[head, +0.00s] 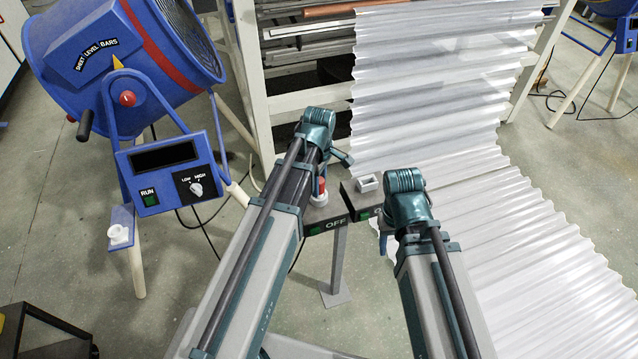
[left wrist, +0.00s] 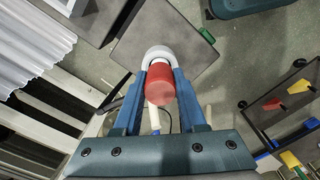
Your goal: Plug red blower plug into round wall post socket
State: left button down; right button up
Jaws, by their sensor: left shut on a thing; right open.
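The red plug (head: 320,186) is between the fingers of my left gripper (head: 328,172), which is shut on it. In the left wrist view the plug (left wrist: 161,84) sits between the two blue fingers. The white round socket (left wrist: 157,52) on the grey post top (left wrist: 185,58) shows right at the plug's far end. In the head view the plug stands roughly upright over this post; I cannot tell how deep it is in the socket. The post's front reads OFF beside a green square (head: 315,230). My right gripper (head: 384,238) is open and mostly hidden by its wrist.
A second post with a white square socket (head: 368,183) stands just right. The blue blower (head: 110,60) with its RUN panel (head: 170,175) and a white holder (head: 119,235) is at left. Corrugated sheet (head: 430,90) hangs from a rack behind and covers the right floor.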

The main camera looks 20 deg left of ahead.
pick_arm(q)
jog(key=shift+f+b, duration=0.4)
jog(key=shift+f, duration=0.05)
jog(key=shift+c, duration=2)
grip_release()
jog(key=shift+r, duration=0.1)
notch_tip(320, 180, up, 14)
jog(key=p, duration=1.4)
jog(key=s+d+m, duration=0.5)
jog(key=s+m, duration=0.2)
jog(key=m, duration=0.2)
jog(key=s+d+m+y, duration=0.1)
jog(key=s+d+m, duration=0.4)
jog(key=m, duration=0.5)
jog(key=shift+s+d+m, duration=0.2)
jog(key=shift+s+m, duration=0.1)
jog(key=shift+s, duration=0.85)
